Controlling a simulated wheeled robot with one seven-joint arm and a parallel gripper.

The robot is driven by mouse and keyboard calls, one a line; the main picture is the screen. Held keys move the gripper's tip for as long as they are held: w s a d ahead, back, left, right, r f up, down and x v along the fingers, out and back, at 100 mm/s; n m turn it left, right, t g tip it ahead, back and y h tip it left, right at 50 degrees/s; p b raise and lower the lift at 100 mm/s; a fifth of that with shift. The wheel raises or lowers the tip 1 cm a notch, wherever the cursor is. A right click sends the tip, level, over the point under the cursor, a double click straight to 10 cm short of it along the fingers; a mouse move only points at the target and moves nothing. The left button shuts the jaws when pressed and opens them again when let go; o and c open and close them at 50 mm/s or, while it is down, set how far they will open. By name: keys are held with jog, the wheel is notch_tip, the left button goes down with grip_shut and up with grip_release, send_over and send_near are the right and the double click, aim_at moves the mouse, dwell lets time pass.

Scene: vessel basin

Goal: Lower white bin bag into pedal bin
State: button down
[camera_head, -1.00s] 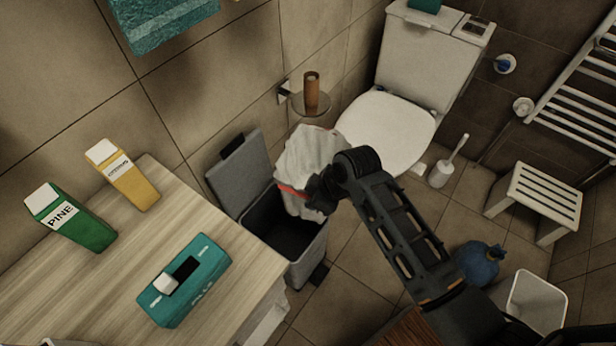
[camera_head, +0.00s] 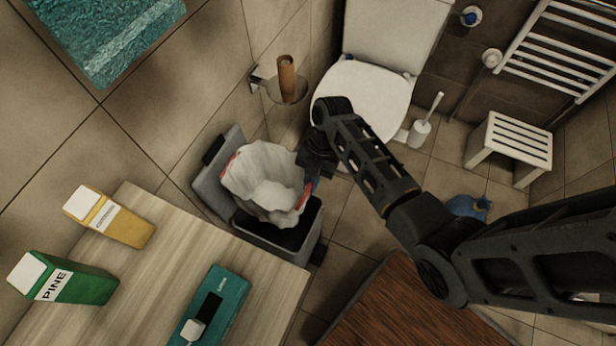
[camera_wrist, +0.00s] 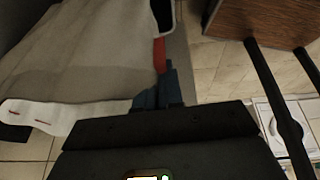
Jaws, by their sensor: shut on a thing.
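The white bin bag (camera_head: 265,185) has an open mouth with red drawstring bits at its rim, and it is over the pedal bin. My gripper (camera_head: 312,168) is shut on the bag's right rim, near a red strip. The grey pedal bin (camera_head: 300,243) stands on the floor with its lid (camera_head: 212,180) up and its dark inside partly showing in front of the bag. The bag hides the rear of the opening, so how deep its bottom sits I cannot tell. In the wrist view the bag (camera_wrist: 80,50) fills the upper left, beside the fingers (camera_wrist: 158,90).
A wooden counter (camera_head: 150,270) stands close left of the bin, with a green PINE carton (camera_head: 75,280), a yellow carton (camera_head: 115,222) and a teal box (camera_head: 215,305). The toilet (camera_head: 360,100) is behind. A blue bag (camera_head: 468,207) lies on the floor at right.

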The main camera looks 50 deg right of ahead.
jog(key=shift+f+b, duration=2.45)
jog(key=shift+f, duration=0.4)
dwell(0.3)
notch_tip(320, 180, down, 18)
jog(key=b, duration=1.4)
jog(key=shift+f, duration=0.2)
dwell(1.8)
jog(key=c, duration=1.2)
grip_release()
